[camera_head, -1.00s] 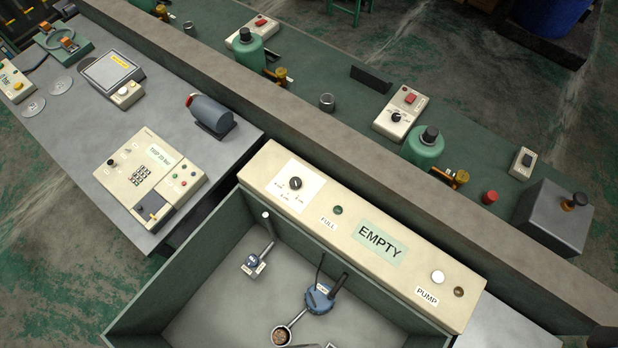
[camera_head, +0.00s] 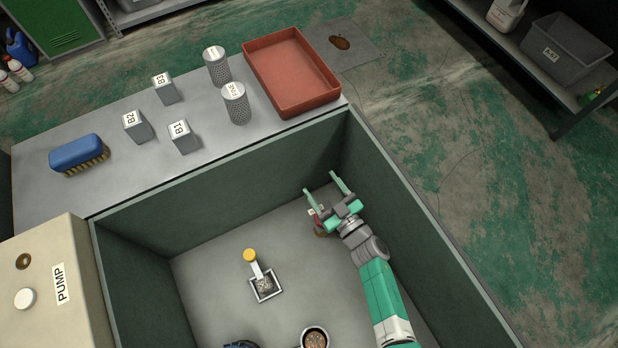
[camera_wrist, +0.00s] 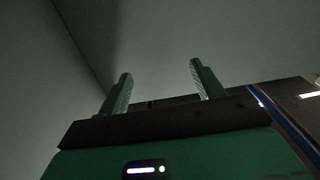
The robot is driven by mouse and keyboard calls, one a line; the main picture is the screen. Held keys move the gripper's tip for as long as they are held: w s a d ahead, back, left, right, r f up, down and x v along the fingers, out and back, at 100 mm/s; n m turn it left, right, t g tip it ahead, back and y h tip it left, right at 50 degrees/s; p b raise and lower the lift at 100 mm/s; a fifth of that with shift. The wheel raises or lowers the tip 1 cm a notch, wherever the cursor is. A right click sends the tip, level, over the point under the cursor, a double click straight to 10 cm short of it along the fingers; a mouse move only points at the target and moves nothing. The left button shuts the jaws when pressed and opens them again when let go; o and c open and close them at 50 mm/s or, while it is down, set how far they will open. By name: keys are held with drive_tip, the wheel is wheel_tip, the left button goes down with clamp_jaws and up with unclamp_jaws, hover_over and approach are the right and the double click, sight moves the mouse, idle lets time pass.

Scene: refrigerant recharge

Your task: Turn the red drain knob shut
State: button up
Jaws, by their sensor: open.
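In the head view my gripper (camera_head: 321,186) is inside the grey-green basin, near its far right corner, with its two green fingers spread and nothing between them. A small reddish-brown part with a white label (camera_head: 312,212), perhaps the red drain knob, shows just beside and below the gripper. The gripper and wrist hide much of it, and I cannot tell how it is turned. In the wrist view the open gripper (camera_wrist: 160,73) faces plain grey surfaces, and no knob shows there.
The basin walls (camera_head: 420,205) stand close to my arm. On the basin floor are a yellow-topped lever on a small square drain (camera_head: 265,286) and a round cup (camera_head: 314,338). A red tray (camera_head: 290,72), mesh cylinders and labelled blocks stand on the bench beyond.

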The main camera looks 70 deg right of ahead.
drive_tip(key=s+a+f+y+b, duration=0.1)
drive_tip(key=s+a+f+b, duration=0.2)
drive_tip(key=f, duration=0.5)
drive_tip(key=s+a+f, duration=0.3)
drive_tip(key=s+f, duration=0.1)
drive_tip(key=f, duration=0.3)
drive_tip(key=shift+m, duration=0.4)
drive_tip(key=b+x, duration=0.3)
drive_tip(key=x, duration=0.4)
drive_tip(key=shift+f, duration=0.15)
drive_tip(key=shift+w+d, duration=0.2)
drive_tip(key=shift+w, duration=0.2)
drive_tip(key=c, duration=1)
drive_tip(key=shift+g, duration=0.3)
